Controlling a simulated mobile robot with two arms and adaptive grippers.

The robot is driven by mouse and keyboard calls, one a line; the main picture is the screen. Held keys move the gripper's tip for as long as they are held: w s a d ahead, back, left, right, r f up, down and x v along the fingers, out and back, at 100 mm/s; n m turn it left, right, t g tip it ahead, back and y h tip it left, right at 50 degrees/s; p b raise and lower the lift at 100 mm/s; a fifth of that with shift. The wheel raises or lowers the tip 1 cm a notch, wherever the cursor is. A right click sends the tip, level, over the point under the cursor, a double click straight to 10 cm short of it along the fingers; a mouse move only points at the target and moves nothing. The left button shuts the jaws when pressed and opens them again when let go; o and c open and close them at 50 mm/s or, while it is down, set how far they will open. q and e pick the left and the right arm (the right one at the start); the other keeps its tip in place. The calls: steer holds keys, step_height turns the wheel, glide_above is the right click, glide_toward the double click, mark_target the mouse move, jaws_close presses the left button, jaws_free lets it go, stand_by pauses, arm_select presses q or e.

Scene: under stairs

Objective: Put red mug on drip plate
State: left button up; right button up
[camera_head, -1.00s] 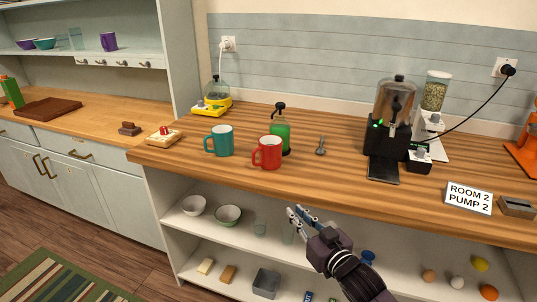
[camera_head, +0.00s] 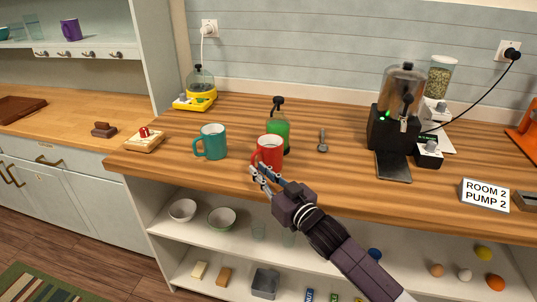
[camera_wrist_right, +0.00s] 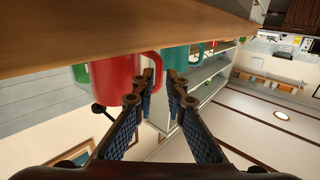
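The red mug (camera_head: 270,150) stands upright on the wooden counter, its handle toward the left; it also shows in the right wrist view (camera_wrist_right: 112,78). My right gripper (camera_head: 259,172) is at the counter's front edge, just in front of the mug. In the right wrist view its two fingers (camera_wrist_right: 163,78) are apart, with the mug's handle close to the gap between their tips. I cannot tell whether they touch it. The black drip plate (camera_head: 393,167) lies bare in front of the dark dispenser (camera_head: 393,130) on the right. My left gripper is out of view.
A teal mug (camera_head: 211,143) stands left of the red mug, and a green pump bottle (camera_head: 279,128) close behind it. A small metal tool (camera_head: 323,141) lies to the right. The counter between the red mug and the drip plate is mostly clear. Open shelves lie below.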

mark_target(253, 162)
steer(key=x, duration=0.4)
steer(key=shift+d, duration=0.1)
steer(key=shift+w+r, duration=0.1)
steer(key=shift+w, duration=0.1)
jaws_close()
arm_select(q)
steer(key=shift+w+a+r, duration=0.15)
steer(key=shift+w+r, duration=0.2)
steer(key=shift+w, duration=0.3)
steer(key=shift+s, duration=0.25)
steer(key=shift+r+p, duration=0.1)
steer(key=shift+p, duration=0.25)
arm_select(e)
steer(key=shift+r, duration=0.2)
